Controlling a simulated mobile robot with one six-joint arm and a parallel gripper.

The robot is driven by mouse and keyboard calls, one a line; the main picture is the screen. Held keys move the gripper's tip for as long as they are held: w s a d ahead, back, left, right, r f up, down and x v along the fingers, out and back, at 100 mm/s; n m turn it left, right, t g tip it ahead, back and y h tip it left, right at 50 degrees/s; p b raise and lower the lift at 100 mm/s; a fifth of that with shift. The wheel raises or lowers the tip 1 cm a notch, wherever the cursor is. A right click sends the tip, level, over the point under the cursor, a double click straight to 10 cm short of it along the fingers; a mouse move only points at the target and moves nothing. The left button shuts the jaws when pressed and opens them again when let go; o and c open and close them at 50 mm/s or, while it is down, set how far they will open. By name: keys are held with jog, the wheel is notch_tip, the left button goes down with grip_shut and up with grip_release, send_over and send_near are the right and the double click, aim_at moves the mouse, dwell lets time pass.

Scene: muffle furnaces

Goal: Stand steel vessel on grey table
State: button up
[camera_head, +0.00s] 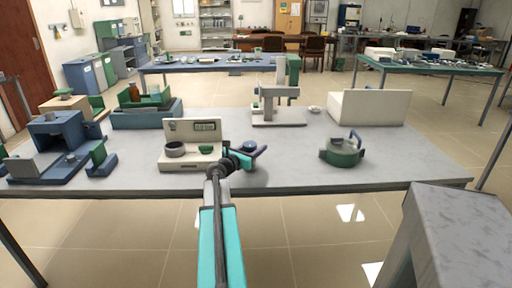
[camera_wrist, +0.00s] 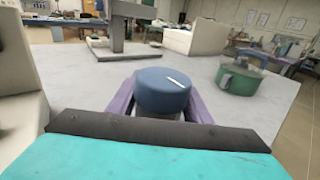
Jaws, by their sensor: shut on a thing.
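The steel vessel (camera_wrist: 163,90) appears to be the round, blue-topped thing between my gripper's purple fingers in the wrist view; its grey body below the cap is mostly hidden. My gripper (camera_wrist: 160,108) is shut on it. In the head view my gripper (camera_head: 256,154) is over the front middle of the grey table (camera_head: 310,172), with the vessel's grey lower part (camera_head: 250,176) just under the fingers. It looks upright. I cannot tell whether its base touches the table.
A white balance-like device (camera_head: 192,162) stands close left of my gripper. A green kettle-like vessel (camera_head: 342,152) stands to the right, and a stand (camera_head: 278,110) and white box (camera_head: 369,107) behind. A grey block (camera_head: 455,220) is at front right. Bare tabletop lies between gripper and green vessel.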

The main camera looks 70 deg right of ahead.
jog(key=o, duration=1.6)
jog(key=shift+f, duration=0.1)
jog(key=shift+c, duration=0.2)
jog(key=shift+r, duration=0.2)
jog(key=v, duration=1.2)
jog(key=shift+s, duration=0.1)
